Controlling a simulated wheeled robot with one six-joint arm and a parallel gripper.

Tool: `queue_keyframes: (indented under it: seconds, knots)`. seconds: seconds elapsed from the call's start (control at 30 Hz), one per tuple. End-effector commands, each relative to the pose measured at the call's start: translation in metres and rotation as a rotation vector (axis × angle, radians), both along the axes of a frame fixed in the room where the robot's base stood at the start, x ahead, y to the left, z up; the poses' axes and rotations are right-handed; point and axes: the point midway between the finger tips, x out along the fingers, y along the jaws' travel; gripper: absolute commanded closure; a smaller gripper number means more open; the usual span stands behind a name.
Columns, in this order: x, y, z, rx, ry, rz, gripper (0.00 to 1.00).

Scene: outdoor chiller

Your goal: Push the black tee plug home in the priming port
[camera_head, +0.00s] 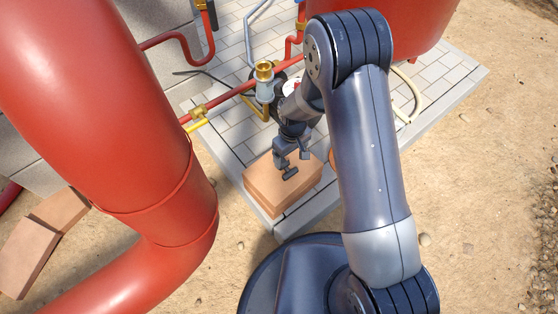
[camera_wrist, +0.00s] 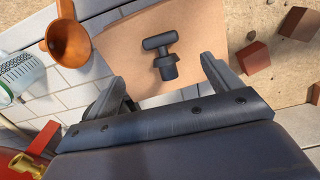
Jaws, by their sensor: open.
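The black tee plug (camera_wrist: 160,45) lies on a tan block in the wrist view, its crossbar away from my gripper and its thicker stub towards it. In the head view the plug (camera_head: 290,174) shows as a small dark shape on the block, just below my gripper (camera_head: 293,150). My gripper (camera_wrist: 163,76) is open and empty, with the plug in line with the gap between its fingers. The priming port is most likely the open brass mouth (camera_head: 264,68) on the red pipework in the head view; I cannot confirm this.
The tan block (camera_head: 265,190) sits at the paving corner. A large red pipe (camera_head: 110,110) fills the left of the head view. Reddish blocks (camera_wrist: 253,58) lie on the sand.

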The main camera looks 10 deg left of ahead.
Motion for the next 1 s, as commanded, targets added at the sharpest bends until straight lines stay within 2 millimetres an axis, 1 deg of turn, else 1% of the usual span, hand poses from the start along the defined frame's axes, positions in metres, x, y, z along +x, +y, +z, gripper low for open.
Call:
queue_keyframes:
  seconds: [0.03,0.2,0.3,0.47,0.7,0.8,1.0]
  knots:
    - [-0.001,0.0,-0.009,-0.001,0.002,0.0,0.15]
    - [-0.001,-0.001,-0.037,-0.002,0.003,-0.001,0.15]
    - [-0.001,0.0,-0.048,-0.001,0.001,-0.001,0.15]
    - [-0.002,-0.001,-0.059,-0.001,0.002,-0.001,0.15]
    - [-0.004,0.0,-0.095,-0.001,0.002,-0.002,0.15]
    - [-0.003,0.0,-0.102,0.0,0.0,-0.002,0.15]
    - [-0.003,0.0,-0.101,0.001,-0.001,-0.001,0.15]
